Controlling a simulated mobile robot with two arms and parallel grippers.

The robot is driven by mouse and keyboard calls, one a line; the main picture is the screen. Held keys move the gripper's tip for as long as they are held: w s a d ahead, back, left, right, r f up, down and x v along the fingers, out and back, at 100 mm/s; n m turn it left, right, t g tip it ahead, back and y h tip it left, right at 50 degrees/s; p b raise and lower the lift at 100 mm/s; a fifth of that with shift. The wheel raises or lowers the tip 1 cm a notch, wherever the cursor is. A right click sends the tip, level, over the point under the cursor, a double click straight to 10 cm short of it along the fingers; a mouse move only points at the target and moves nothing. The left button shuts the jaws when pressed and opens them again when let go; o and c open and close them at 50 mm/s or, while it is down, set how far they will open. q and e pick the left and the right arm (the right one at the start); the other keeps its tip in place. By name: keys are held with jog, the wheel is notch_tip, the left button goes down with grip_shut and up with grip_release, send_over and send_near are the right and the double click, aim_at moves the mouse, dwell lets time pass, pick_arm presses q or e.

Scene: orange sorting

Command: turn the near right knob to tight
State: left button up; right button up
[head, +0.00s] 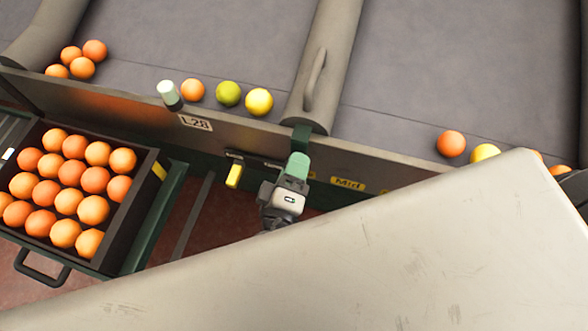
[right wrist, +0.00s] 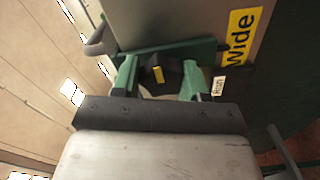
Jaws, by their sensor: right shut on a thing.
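The near right knob (right wrist: 172,73) is black with a yellow mark and shows in the right wrist view, on the machine's side. My right gripper (right wrist: 158,80) has its green fingers on either side of it, shut on it. In the head view the right gripper (head: 297,168) is at the machine's front panel, below the end of the grey divider, and the knob is hidden there. A yellow "Wide" label (right wrist: 238,35) and a small white "Run" label (right wrist: 218,86) are near the knob. My left gripper is not in view.
A black crate (head: 137,198) full of oranges stands at the left. A yellow lever (head: 234,176) and a "Mid" label (head: 348,184) are on the front panel. Several fruits, including an orange (head: 451,143), lie along the sorting bed's edge. My arm covers the lower right.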

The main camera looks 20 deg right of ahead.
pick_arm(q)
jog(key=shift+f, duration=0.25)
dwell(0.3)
pick_arm(e)
jog(key=o, duration=0.9)
jog(key=shift+s, duration=0.15)
pick_arm(q)
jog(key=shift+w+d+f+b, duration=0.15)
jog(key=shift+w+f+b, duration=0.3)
jog(key=shift+b, duration=0.2)
pick_arm(e)
jog(key=v, duration=1)
jog(key=shift+s+a, duration=0.2)
jog(key=shift+a, duration=0.1)
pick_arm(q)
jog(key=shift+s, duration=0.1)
pick_arm(e)
jog(key=shift+f, duration=0.1)
